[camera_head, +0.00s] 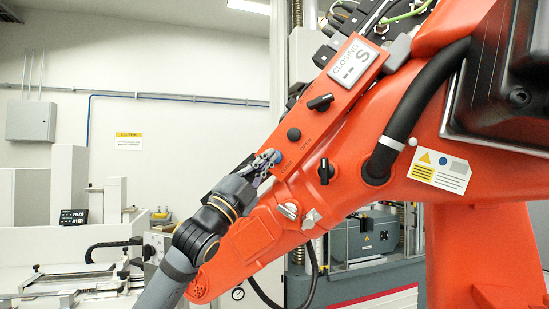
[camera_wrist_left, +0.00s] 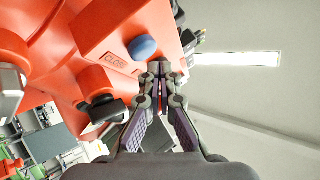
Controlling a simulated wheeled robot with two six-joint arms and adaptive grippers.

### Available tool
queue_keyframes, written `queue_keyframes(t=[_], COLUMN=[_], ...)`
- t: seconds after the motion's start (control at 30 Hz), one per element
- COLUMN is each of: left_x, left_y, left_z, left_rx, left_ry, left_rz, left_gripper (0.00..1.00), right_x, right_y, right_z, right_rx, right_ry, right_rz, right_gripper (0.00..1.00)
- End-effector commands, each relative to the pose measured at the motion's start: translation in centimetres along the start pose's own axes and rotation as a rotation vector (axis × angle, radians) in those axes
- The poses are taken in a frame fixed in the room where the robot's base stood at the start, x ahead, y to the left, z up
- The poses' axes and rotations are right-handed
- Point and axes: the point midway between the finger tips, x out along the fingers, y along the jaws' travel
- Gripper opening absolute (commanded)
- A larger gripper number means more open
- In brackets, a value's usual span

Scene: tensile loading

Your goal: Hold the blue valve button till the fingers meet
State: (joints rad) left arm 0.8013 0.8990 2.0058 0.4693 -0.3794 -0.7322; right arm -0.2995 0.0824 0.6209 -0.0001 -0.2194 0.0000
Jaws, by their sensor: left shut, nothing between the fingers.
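The blue valve button (camera_head: 277,157) sits on the sloped orange panel (camera_head: 322,99), beside the word CLOSE. In the left wrist view the round blue button (camera_wrist_left: 142,47) shows whole, just up and left of my fingertips. My left gripper (camera_head: 268,161) is shut and empty, its tips at the button in the head view. The left gripper also shows in the wrist view (camera_wrist_left: 160,70). I cannot tell whether the tips touch the button. A display (camera_head: 354,62) on the panel reads CLOSING with dashes and S. My right gripper is out of view.
A black button (camera_head: 294,134) sits up the panel near the word OPEN. Black knobs (camera_head: 320,102) and (camera_head: 325,171) stick out from the orange body. A thick black hose (camera_head: 416,108) curves at right. A white bench machine (camera_head: 70,250) stands at left.

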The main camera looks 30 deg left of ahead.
Motion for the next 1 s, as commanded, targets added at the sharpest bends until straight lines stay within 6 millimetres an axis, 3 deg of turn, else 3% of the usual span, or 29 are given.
queue_keyframes(t=[0.73, 1.0], left_x=[0.0, 0.6], left_y=[0.0, 0.2], left_z=[0.0, 0.3], left_rx=[0.000, -0.001], left_ry=[0.000, -0.001], left_rz=[0.000, 0.001], left_gripper=[0.00, 0.00], right_x=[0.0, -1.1], right_y=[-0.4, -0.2], right_z=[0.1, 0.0], right_rx=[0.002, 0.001], right_ry=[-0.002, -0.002], right_rz=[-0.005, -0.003], right_gripper=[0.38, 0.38])
